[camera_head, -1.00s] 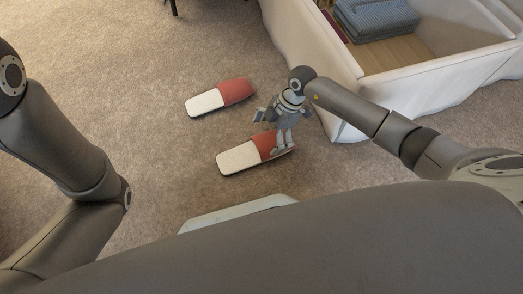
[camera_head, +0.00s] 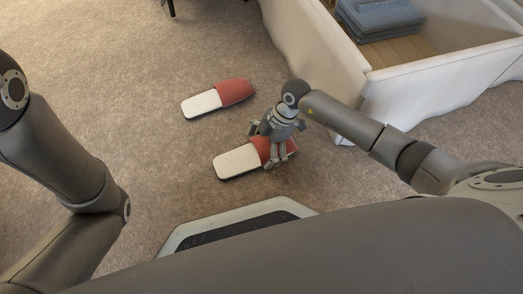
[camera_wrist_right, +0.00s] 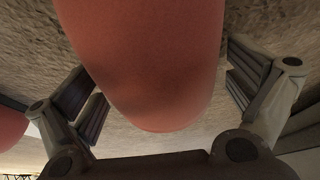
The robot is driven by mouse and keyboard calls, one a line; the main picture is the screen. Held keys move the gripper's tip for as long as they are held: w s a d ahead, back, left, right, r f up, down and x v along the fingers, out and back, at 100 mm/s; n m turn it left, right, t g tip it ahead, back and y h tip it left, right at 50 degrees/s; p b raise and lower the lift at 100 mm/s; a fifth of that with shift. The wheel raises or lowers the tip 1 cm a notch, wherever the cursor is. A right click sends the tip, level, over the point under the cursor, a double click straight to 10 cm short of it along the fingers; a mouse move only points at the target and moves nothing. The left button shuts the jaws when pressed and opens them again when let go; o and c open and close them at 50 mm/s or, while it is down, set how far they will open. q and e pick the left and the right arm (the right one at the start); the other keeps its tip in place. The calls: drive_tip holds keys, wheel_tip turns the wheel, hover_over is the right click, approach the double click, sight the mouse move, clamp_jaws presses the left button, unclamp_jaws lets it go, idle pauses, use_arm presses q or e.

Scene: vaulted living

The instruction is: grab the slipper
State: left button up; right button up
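Two slippers with red toes and white insoles lie on the carpet. The near slipper (camera_head: 236,162) has its red toe partly hidden by my right gripper (camera_head: 262,147); the far slipper (camera_head: 204,102) lies clear behind it. In the right wrist view, the near slipper's red toe (camera_wrist_right: 150,65) fills the upper middle. My right gripper is open, with one finger on each side of this toe and a visible gap on both sides. Another red piece, apparently the far slipper (camera_wrist_right: 10,126), shows at the left edge. My left gripper is out of view.
A white open-topped box-like piece of furniture (camera_head: 425,85) holds folded blue-grey cloth (camera_head: 382,20) and stands at the upper right, close to my right arm. A dark furniture leg (camera_head: 172,8) shows at the top. The carpet (camera_head: 110,60) left of the slippers is clear.

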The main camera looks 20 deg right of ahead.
drive_tip(key=c, duration=0.9)
drive_tip(key=shift+r, duration=0.1)
